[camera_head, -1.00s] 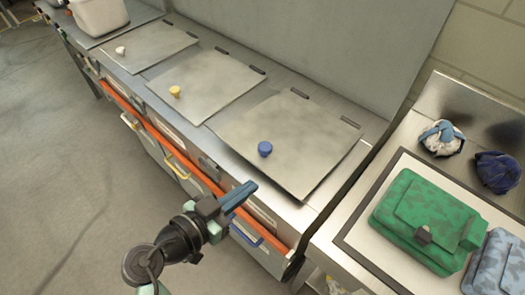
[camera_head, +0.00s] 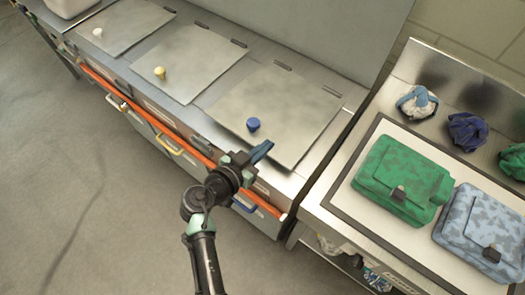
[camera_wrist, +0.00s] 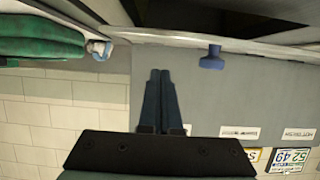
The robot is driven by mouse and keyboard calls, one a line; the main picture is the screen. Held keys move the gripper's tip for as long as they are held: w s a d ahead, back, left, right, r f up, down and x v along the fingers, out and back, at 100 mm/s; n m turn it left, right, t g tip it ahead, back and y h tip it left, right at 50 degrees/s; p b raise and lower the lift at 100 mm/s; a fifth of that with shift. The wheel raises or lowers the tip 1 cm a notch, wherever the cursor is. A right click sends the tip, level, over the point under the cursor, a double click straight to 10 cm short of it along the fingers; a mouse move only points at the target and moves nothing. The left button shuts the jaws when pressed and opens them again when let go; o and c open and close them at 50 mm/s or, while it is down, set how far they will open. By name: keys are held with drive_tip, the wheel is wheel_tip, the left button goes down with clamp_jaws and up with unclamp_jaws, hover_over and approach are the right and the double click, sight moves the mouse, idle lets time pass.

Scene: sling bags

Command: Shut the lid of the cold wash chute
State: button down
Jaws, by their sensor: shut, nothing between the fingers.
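Three flat metal lids lie along the counter: one with a blue knob (camera_head: 290,112), one with a yellow knob (camera_head: 198,62) and one with a white knob (camera_head: 125,24). All look flat or nearly so; I cannot read which is the cold wash lid. My gripper (camera_head: 262,151) is shut and empty at the front edge of the blue-knobbed lid, just in front of its blue knob (camera_head: 253,124). Any contact is unclear. In the wrist view, the shut fingers (camera_wrist: 160,76) point up the picture, left of the blue knob (camera_wrist: 212,59).
A green bag (camera_head: 402,178) and a grey-blue bag (camera_head: 482,228) lie on the right-hand table, with crumpled cloth items behind them. An orange rail (camera_head: 135,112) and handles run along the counter front. A white container (camera_head: 70,7) stands at far left. The floor at left is clear.

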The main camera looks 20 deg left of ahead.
drive_tip(key=shift+s+a+f, duration=0.1)
drive_tip(key=shift+s+f, duration=0.05)
drive_tip(key=shift+f, duration=0.65)
drive_tip(key=shift+s+a+f, duration=0.1)
drive_tip(key=shift+s+f, duration=0.05)
drive_tip(key=shift+f, duration=0.6)
